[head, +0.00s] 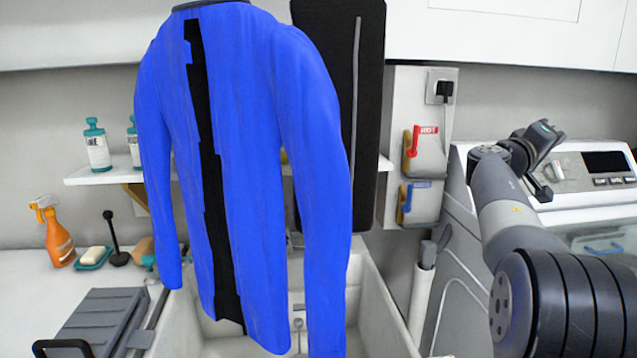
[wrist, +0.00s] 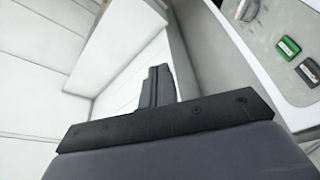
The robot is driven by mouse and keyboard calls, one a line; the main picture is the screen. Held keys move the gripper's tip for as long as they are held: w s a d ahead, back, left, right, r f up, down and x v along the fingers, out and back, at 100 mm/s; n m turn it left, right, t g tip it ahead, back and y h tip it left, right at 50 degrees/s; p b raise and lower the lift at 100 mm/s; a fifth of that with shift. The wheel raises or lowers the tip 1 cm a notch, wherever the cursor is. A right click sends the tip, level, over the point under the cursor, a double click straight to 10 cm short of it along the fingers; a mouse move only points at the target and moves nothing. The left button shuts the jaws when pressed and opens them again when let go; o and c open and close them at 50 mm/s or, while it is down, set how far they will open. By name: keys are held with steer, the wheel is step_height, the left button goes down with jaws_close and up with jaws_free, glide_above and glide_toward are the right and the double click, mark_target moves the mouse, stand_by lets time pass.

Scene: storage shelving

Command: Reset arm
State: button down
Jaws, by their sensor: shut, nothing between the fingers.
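My arm rises at the right of the head view and bends at the top. My gripper (head: 543,192) is at its end, small and dark, in front of the white machine's control panel. In the wrist view my gripper (wrist: 157,86) shows its two dark fingers side by side, shut with nothing between them. Whether the fingertips touch anything cannot be told from the head view, but the wrist view shows no contact.
A blue garment (head: 240,150) hangs in front, left of my arm, over a sink (head: 375,300). A black board (head: 370,60) hangs behind it. The white machine (head: 590,160) stands behind my gripper. An orange spray bottle (head: 60,240) stands far left.

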steer(key=shift+w+a+r+n+p, duration=0.1)
steer(key=shift+w+r+n+p, duration=0.15)
steer(key=shift+w+p, duration=0.3)
steer(key=shift+w+r+n+p, duration=0.15)
steer(key=shift+w+n+p, duration=0.15)
steer(key=shift+p, duration=0.35)
